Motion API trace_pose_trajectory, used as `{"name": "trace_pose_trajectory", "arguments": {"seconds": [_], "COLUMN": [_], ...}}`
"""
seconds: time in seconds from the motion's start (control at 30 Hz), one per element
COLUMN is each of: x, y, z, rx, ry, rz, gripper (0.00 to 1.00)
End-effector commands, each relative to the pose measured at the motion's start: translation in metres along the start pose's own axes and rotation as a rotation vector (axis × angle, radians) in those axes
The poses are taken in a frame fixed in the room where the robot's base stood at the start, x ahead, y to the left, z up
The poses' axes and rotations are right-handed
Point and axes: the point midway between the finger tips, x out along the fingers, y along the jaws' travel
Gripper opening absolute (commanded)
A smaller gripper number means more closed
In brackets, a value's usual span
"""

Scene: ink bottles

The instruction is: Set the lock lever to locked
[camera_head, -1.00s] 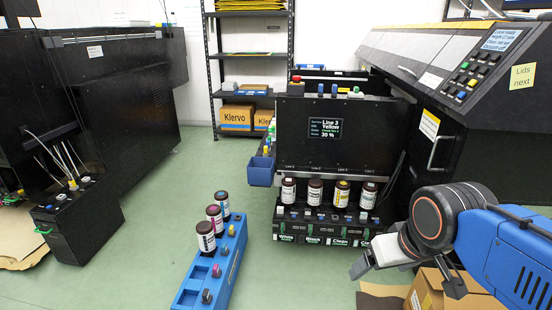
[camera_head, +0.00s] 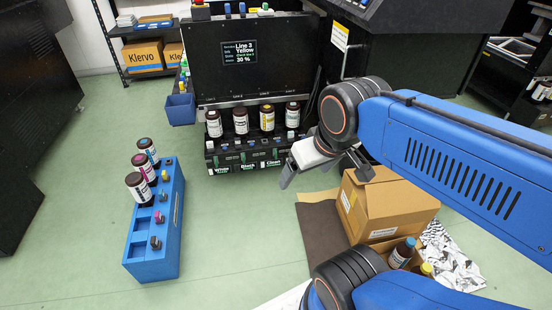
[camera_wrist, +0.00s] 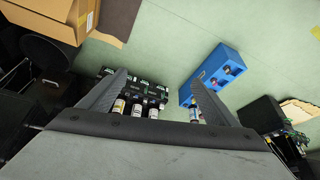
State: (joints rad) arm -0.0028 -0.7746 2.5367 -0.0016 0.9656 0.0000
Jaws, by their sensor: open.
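The ink station (camera_head: 240,60) is a black cabinet with a screen (camera_head: 239,52) reading "Line 3 Yellow" and "30 %". A row of bottles stands in its lower front, including a yellow-labelled bottle (camera_head: 267,118). Small fittings and green-and-white labels (camera_head: 247,165) sit below the bottles. Which of them is the lock lever, and its position, is too small to tell. My gripper (camera_head: 325,172) is open and empty, in front and to the right of the row. In the wrist view, the bottles (camera_wrist: 136,109) show beyond and between the open fingers (camera_wrist: 158,95), clear of them.
A blue rack (camera_head: 150,258) with several bottles and small caps stands on the floor at left. A cardboard box (camera_head: 390,205), a dark mat (camera_head: 325,235) and crumpled foil (camera_head: 450,260) lie at right. Green floor is clear between rack and station.

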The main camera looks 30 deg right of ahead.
Motion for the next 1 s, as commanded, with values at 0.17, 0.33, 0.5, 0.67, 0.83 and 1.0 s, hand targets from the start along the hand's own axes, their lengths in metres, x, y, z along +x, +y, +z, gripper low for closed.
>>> {"name": "trace_pose_trajectory", "arguments": {"seconds": [0.17,0.33,0.5,0.67,0.83,1.0], "x": [0.0,0.0,0.0,0.002,0.011,0.027], "y": [0.0,0.0,0.0,0.0,0.0,0.003], "z": [0.0,0.0,0.0,-0.008,-0.04,-0.084], "rx": [0.0,0.0,0.0,-0.001,-0.004,-0.007], "ry": [0.0,0.0,0.0,-0.003,-0.009,-0.01], "rz": [0.0,0.0,0.0,-0.003,-0.014,-0.028], "gripper": [0.83,0.83,0.79,0.4,0.29,0.29]}}
